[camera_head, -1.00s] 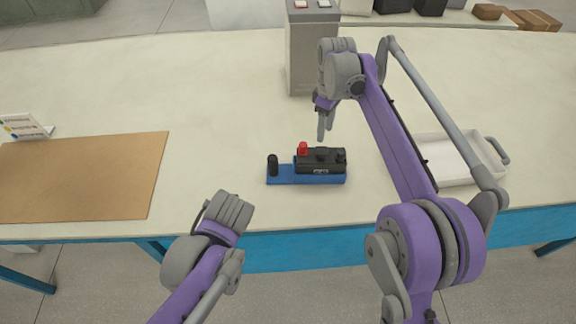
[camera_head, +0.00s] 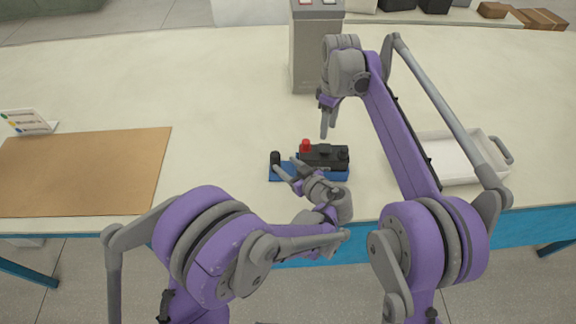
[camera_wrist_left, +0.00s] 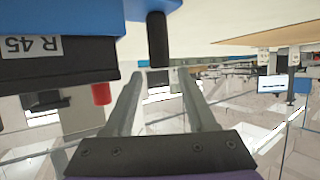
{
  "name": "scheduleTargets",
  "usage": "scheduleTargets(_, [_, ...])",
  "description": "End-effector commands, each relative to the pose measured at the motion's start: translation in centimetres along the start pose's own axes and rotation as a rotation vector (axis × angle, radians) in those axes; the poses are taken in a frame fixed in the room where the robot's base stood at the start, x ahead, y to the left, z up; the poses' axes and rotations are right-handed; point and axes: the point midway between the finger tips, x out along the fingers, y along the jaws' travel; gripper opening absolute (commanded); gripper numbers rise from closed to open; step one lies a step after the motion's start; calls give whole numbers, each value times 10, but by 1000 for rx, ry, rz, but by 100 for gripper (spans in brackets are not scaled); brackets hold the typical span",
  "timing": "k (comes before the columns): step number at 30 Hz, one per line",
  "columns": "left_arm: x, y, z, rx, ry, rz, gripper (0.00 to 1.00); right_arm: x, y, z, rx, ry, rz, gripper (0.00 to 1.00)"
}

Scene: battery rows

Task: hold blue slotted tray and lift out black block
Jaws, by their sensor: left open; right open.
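The blue slotted tray (camera_head: 284,178) lies on the table near its front edge, partly hidden by my left gripper. The black block (camera_head: 323,153) sits in it, with a red knob (camera_head: 305,146) on top. A black upright post (camera_head: 275,158) stands at the tray's left end. In the left wrist view the picture is upside down: the tray (camera_wrist_left: 90,20), the block (camera_wrist_left: 55,62) labelled R 45, and the post (camera_wrist_left: 158,42) show. My left gripper (camera_head: 284,165) is open, its fingertips (camera_wrist_left: 161,70) on either side of the post's line. My right gripper (camera_head: 326,120) is open above and behind the block.
A white tray (camera_head: 492,172) stands to the right, partly behind my right arm. A brown mat (camera_head: 85,172) lies at the left with a small card stand (camera_head: 28,122) behind it. A grey box-like post (camera_head: 305,55) stands at the back. The table between is clear.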

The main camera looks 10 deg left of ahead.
Motion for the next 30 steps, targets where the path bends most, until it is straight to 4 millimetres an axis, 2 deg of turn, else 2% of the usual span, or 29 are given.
scheduleTargets(5, [17,0,0,-7,6,-3,57,0,0,0,0,0,0,50])
scheduleTargets(12, [61,0,0,-6,5,-3,57,0,0,0,0,0,0,50])
scheduleTargets(18, [91,0,0,-5,5,-1,57,0,0,0,0,0,0,50])
scheduleTargets(24, [105,1,0,-5,4,1,57,0,0,0,0,0,0,50])
scheduleTargets(30, [107,1,0,-4,3,2,57,0,0,0,0,0,0,50])
